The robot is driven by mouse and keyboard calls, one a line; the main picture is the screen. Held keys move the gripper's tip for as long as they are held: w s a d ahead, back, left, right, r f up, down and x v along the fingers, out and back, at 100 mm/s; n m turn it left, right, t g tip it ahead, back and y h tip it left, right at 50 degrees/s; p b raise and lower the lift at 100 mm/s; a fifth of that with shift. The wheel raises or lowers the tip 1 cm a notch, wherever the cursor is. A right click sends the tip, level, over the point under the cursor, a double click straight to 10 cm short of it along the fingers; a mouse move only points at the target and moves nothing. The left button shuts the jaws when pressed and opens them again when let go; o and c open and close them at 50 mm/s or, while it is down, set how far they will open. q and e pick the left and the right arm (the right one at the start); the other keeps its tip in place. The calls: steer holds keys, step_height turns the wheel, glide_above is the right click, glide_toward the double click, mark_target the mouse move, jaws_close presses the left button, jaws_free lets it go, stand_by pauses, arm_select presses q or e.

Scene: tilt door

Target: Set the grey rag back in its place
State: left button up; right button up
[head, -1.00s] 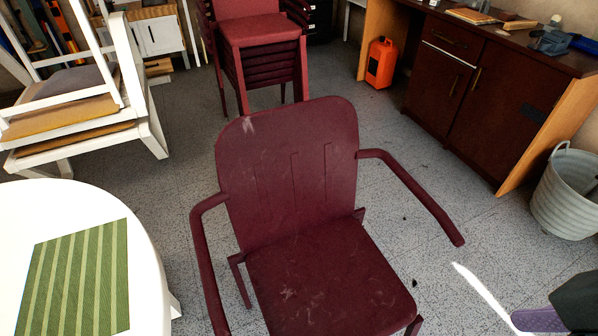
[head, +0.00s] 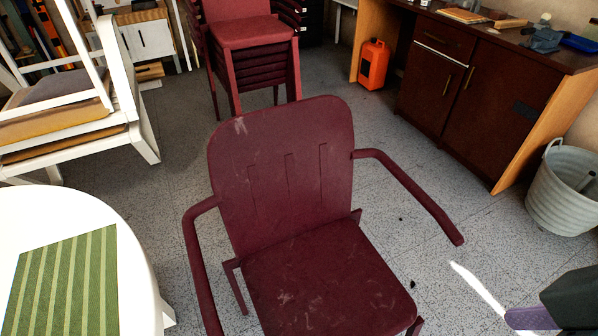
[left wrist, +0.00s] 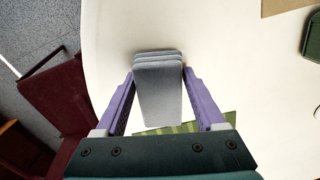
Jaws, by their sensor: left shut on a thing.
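In the left wrist view, the grey rag (left wrist: 158,95) looks like a folded stack of grey layers. It sits between the two purple fingers of my left gripper (left wrist: 158,76), which is shut on it, above the white round table. My left gripper is not seen in the head view. Part of my right gripper (head: 530,318), a purple finger, shows at the bottom right of the head view; its opening cannot be made out. The rag's place cannot be identified with certainty.
A white table (head: 75,208) with a green striped mat (head: 65,285) stands at the left. A dark red armchair (head: 285,180) stands directly ahead. A grey bucket (head: 560,195) stands at the right.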

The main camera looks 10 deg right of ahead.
arm_select(q)
steer(key=shift+f, duration=0.2)
steer(key=o, duration=1.3)
steer(key=shift+o, duration=0.2)
step_height(320, 180, up, 9)
steer(key=p, duration=0.5)
steer(key=shift+r, duration=0.5)
